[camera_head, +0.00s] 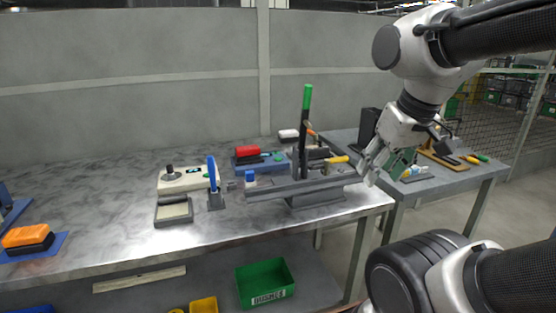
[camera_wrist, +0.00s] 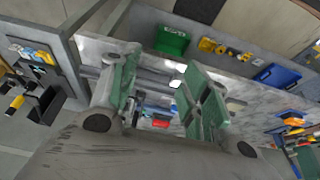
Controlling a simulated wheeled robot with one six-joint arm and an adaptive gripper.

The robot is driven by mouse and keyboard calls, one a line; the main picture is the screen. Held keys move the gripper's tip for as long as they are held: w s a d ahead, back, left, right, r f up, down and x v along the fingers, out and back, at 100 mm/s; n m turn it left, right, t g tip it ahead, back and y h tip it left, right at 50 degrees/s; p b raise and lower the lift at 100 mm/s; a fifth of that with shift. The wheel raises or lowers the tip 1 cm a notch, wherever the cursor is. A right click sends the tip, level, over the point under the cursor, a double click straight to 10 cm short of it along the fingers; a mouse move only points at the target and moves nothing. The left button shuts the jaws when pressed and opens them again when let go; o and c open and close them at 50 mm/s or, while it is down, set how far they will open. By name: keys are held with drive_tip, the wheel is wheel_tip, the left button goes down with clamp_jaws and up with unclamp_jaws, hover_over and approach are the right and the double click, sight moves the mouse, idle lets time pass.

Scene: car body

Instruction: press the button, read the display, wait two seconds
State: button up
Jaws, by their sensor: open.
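A beige box (camera_head: 183,181) lies on the metal workbench left of centre. It carries a dark knob-like part (camera_head: 169,171) on its left and a small dark and green patch (camera_head: 194,171) that may be the display. I cannot tell which part is the button, and no reading is legible. My gripper (camera_head: 371,166) hangs at the right end of the bench, well to the right of the box. In the wrist view its green-padded fingers (camera_wrist: 160,92) are spread apart, with nothing held between them.
A grey vise-like fixture (camera_head: 315,192) with a green-topped upright handle (camera_head: 306,100) stands between my gripper and the box. A blue upright part (camera_head: 213,173) stands beside the box. A grey tray (camera_head: 174,212) lies before it. A green bin (camera_head: 265,282) sits below.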

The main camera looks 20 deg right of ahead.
clamp_jaws()
idle(1.1)
